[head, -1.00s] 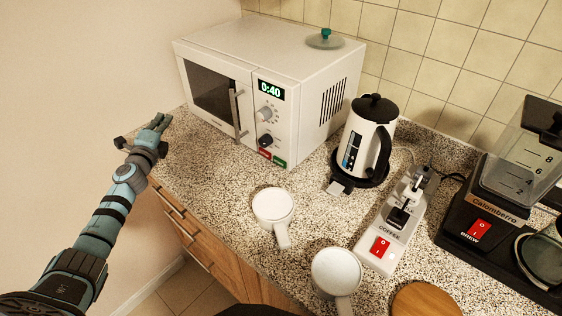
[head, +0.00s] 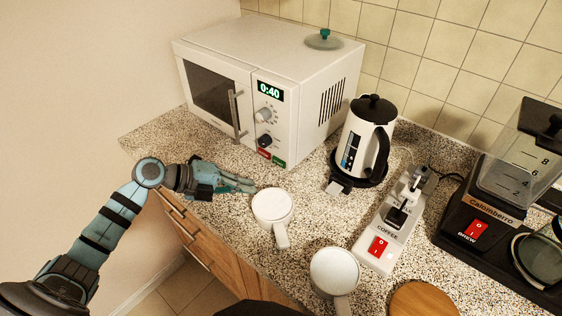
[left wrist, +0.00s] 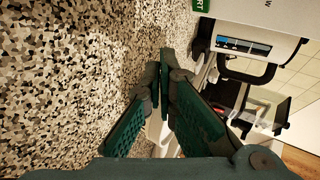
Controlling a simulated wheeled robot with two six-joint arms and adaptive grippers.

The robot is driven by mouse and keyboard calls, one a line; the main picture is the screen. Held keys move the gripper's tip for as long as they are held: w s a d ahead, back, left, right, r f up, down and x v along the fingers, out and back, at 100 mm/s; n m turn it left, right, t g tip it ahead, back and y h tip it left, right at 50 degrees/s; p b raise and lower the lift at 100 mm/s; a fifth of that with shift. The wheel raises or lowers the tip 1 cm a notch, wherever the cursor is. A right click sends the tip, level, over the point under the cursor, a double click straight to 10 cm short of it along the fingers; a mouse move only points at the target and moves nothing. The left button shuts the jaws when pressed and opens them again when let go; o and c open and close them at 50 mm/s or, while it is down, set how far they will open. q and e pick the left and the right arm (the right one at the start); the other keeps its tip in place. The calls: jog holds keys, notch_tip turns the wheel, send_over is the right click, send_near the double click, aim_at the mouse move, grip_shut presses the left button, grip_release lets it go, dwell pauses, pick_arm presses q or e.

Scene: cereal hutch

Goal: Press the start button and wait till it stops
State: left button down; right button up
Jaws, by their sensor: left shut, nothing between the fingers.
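The white microwave (head: 225,60) stands at the back left of the counter with its door closed and its display (head: 270,92) reading 0:40. Low on its panel are a red button (head: 264,154) and a green button (head: 278,161). Part of a green label ending in "RT" (left wrist: 201,5) shows at the top of the left wrist view. My left gripper (head: 253,185) is shut and empty over the counter, in front of and below the buttons, apart from them. It also fills the middle of the left wrist view (left wrist: 165,62). My right gripper is not in view.
A white mug (head: 272,206) is close to the left fingertips; another mug (head: 335,270) stands nearer the front. A glass lid (head: 324,40) lies on the microwave. Counter left of the gripper is clear.

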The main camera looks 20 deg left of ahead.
aim_at(266, 184)
pick_arm(q)
jog(key=shift+s+d+f+g, duration=0.15)
jog(key=shift+s+f+g, duration=0.15)
jog(key=shift+s, duration=0.15)
jog(key=shift+w, duration=0.15)
jog(key=w+b, duration=0.1)
jog(key=w, duration=0.1)
jog(key=w+d+b, duration=0.1)
jog(key=w, duration=0.1)
jog(key=w+d+b, duration=0.1)
jog(key=w, duration=0.2)
jog(key=shift+d+f+b, duration=0.1)
jog(key=shift+d+b, duration=0.15)
jog(key=shift+b, duration=0.15)
jog(key=shift+w+d, duration=0.25)
jog(key=shift+w, duration=0.3)
jog(key=shift+w, duration=0.1)
dwell(0.4)
jog(key=shift+w, duration=0.15)
jog(key=shift+w+d, duration=0.1)
